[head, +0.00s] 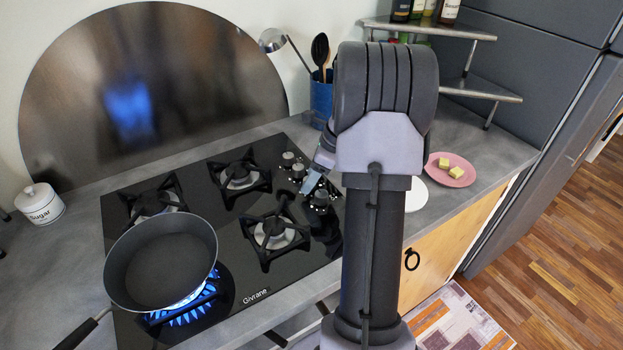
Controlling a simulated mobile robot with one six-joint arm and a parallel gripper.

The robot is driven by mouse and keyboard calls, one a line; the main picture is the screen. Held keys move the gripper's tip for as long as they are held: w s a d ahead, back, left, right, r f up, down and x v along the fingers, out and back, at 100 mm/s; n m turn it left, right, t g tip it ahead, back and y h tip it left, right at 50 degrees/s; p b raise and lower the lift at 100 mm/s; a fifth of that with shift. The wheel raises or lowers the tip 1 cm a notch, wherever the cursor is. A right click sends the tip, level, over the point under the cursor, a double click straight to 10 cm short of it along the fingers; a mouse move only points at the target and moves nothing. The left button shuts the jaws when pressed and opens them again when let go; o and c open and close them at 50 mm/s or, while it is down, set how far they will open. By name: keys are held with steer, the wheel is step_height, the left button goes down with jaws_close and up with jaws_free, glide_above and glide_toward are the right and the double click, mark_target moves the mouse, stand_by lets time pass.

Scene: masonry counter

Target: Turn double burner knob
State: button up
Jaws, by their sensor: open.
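The black glass hob (195,178) has a column of silver-topped knobs (289,158) along its right side. A dark pan (160,263) sits on the front left burner, where a blue flame (185,306) burns beneath it. The other burners show no flame. My gripper (310,184) is over the knob column, beside the lower knobs. A grey fingertip shows close to a knob (321,198); I cannot tell whether they touch. My arm hides much of the gripper, which is open.
A blue utensil holder (321,98) stands behind the knobs, with a ladle leaning out. A pink plate (450,170) with yellow cubes lies to the right, near a white plate (416,195) partly behind my arm. A sugar jar (40,204) stands at the left.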

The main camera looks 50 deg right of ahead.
jaws_close()
steer(key=shift+r, duration=0.1)
steer(key=n+p, duration=0.1)
steer(key=p, duration=0.1)
steer(key=n+p, duration=0.1)
steer(key=p, duration=0.1)
steer(key=shift+d+r+n+g+y, duration=0.1)
steer(key=shift+r+n+g+y, duration=0.2)
steer(key=shift+n+y, duration=0.1)
steer(key=n+g+p, duration=0.1)
steer(key=n+p, duration=0.2)
steer(key=p, duration=0.1)
steer(key=shift+w+n+y+p, duration=0.1)
steer(key=shift+n+y+p, duration=0.2)
steer(key=shift+y+p, duration=0.1)
steer(key=n+g+p, duration=0.1)
steer(key=n+p, duration=0.2)
steer(key=shift+w+d+f+y, duration=0.1)
steer(key=shift+f+y, duration=0.05)
steer(key=shift+y, duration=0.15)
steer(key=shift+w+f+n+g+p, duration=0.15)
steer(key=shift+n+g+p, duration=0.75)
steer(key=shift+n+p, duration=0.85)
steer(key=shift+n, duration=0.65)
